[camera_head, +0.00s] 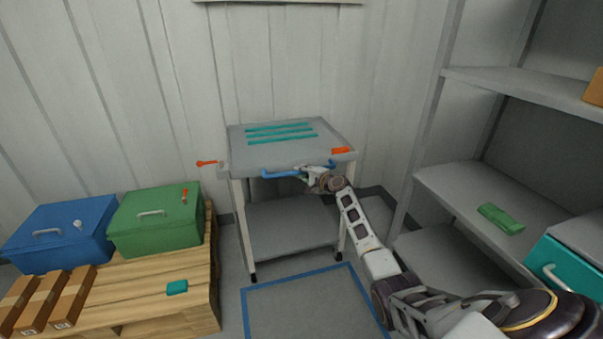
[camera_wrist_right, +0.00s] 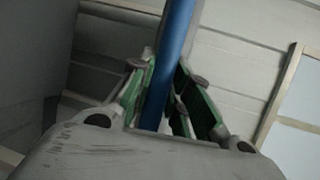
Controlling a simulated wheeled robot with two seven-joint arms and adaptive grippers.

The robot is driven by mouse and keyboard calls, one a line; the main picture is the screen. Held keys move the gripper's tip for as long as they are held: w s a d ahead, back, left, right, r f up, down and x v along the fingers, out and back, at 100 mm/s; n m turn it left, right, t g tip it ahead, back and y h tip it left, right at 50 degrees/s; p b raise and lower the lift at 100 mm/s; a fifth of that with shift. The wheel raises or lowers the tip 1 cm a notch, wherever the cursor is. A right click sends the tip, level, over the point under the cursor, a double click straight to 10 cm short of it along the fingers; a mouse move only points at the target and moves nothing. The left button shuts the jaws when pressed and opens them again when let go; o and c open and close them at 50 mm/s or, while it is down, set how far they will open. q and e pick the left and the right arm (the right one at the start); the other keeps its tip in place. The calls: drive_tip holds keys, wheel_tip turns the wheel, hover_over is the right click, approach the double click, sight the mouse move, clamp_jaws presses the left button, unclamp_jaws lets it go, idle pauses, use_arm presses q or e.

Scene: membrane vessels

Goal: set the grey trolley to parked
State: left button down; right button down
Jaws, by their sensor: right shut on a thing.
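The grey trolley (camera_head: 290,227) stands against the back wall, with three teal strips on its top and a lower shelf. A blue push handle (camera_head: 281,174) runs along its front edge. My right gripper (camera_head: 312,174) is shut on the right part of this handle. In the right wrist view the blue bar (camera_wrist_right: 172,65) passes between the green-padded fingers (camera_wrist_right: 166,92). An orange lever (camera_head: 208,162) sticks out at the trolley's left corner, and an orange part (camera_head: 341,150) sits at its right corner. My left gripper is not in view.
A blue tape outline (camera_head: 300,279) marks bare floor in front of the trolley. A wooden pallet (camera_head: 190,262) at left carries a blue box (camera_head: 60,235), a green box (camera_head: 155,220) and cartons. Grey shelving (camera_head: 480,190) stands at right, near my arm.

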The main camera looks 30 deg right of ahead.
drive_tip(key=shift+w, duration=0.1)
idle(0.3)
drive_tip(key=c, duration=1.3)
unclamp_jaws()
drive_tip(key=shift+v, duration=6.05)
drive_tip(key=shift+w, duration=0.1)
